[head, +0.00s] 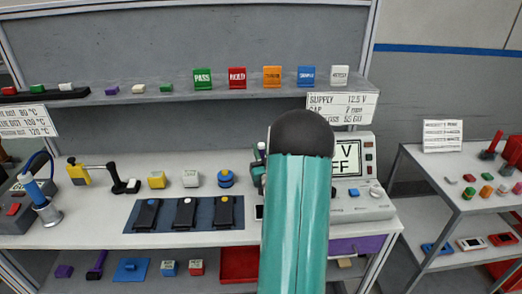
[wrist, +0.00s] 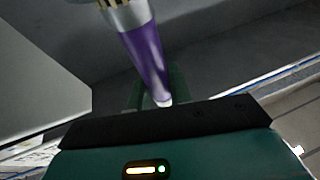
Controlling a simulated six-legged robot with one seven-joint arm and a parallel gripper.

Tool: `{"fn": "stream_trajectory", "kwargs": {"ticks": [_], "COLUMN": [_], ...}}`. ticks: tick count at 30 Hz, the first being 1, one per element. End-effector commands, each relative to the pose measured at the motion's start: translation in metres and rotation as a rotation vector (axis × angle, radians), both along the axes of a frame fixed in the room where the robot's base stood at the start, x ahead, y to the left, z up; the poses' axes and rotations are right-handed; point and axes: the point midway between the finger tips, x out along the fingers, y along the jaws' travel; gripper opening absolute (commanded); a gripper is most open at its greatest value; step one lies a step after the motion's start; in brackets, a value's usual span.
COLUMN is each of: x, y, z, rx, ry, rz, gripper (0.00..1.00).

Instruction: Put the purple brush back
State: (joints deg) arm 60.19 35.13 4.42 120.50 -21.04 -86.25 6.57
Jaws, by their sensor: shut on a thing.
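The purple brush (wrist: 147,55) shows in the wrist view, with a smooth purple handle, a silver collar and a tan end cut off by the top edge. My gripper (wrist: 157,90) is shut on the handle near its pale lower tip. The dark green fingers show on both sides of the handle, partly hidden by it. In the head view my teal arm covers the middle right of the bench and hides the brush and most of the gripper.
The bench (head: 105,225) carries a blue mat (head: 163,222) with black switches, coloured blocks and a supply unit (head: 358,170). Labelled blocks stand on the upper shelf (head: 150,97). A lower shelf holds purple items, a blue plate (head: 131,268) and a red tray (head: 238,263). A side table (head: 425,175) stands right.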

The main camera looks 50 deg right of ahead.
Motion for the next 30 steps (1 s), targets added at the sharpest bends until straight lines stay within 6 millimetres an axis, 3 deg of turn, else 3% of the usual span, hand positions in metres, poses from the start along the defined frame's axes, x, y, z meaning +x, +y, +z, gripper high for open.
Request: {"fn": "stream_trajectory", "kwargs": {"ticks": [13, 14, 17, 26, 30], "x": [0.0, 0.0, 0.0, 0.0, 0.0], "y": [0.0, 0.0, 0.0, 0.0, 0.0], "z": [-0.01, -0.01, -0.01, -0.009, 0.003], "rx": [0.0, 0.0, 0.0, 0.0, -0.002], "ry": [0.0, 0.0, 0.0, 0.0, -0.002], "rz": [0.0, 0.0, 0.0, 0.0, 0.0], "gripper": [0.0, 0.24, 0.42, 0.42, 0.42]}}
